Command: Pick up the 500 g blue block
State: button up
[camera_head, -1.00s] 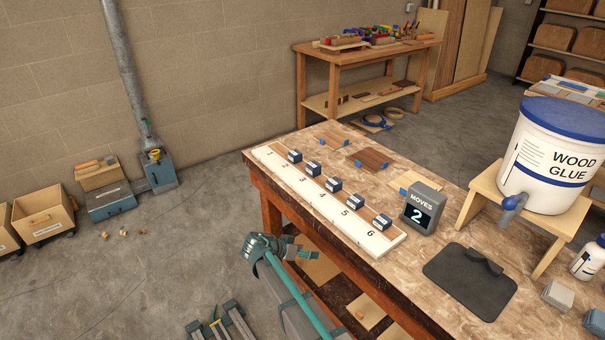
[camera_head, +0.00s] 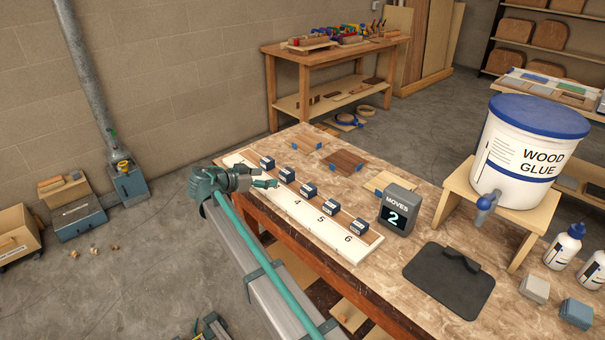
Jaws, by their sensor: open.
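One is at the far end (camera_head: 267,163), another beyond my gripper (camera_head: 286,174), and others stand nearer (camera_head: 308,190), (camera_head: 331,207), (camera_head: 355,227). Their labels are too small to read, so I cannot tell which is the 500 g one. My gripper (camera_head: 268,184) is open and empty, over the board's left side near the two farthest blocks. It hides part of the board's numbers; 4, 5 and 6 show.
A grey display (camera_head: 397,209) reading MOVES 2 stands right of the board. A black mat (camera_head: 448,283), a glue bucket (camera_head: 530,150) on a wooden stand, bottles (camera_head: 564,247), a grey block (camera_head: 534,288) and a blue-grey block (camera_head: 577,313) are farther right.

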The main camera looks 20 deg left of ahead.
aim_at(282, 175)
jog(key=shift+p+x, duration=1.15)
jog(key=shift+x, duration=4.05)
jog(key=shift+a+r, duration=0.1)
jog(key=shift+a, duration=0.05)
grip_shut()
